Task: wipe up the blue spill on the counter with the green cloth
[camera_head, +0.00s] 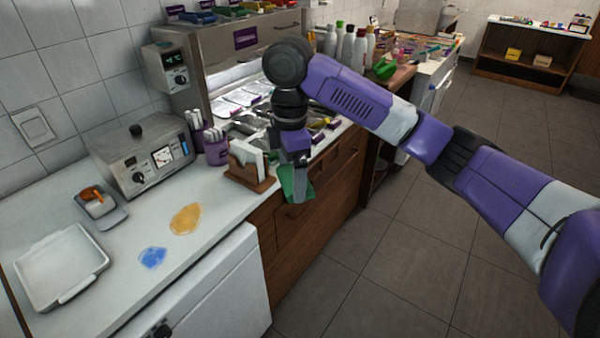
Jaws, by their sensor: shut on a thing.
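A small blue spill (152,258) lies on the white counter (120,298) at the lower left, close to the counter's front edge. The green cloth (290,184) hangs from my gripper (296,166), which points down and is shut on it. The cloth is in the air by the front edge of the counter, in front of the wooden drawers, to the right of and apart from the blue spill. The fingertips are partly hidden by the gripper body and cloth.
An orange-yellow spill (186,219) lies just behind the blue one. A wooden napkin holder (249,168) stands near my gripper.

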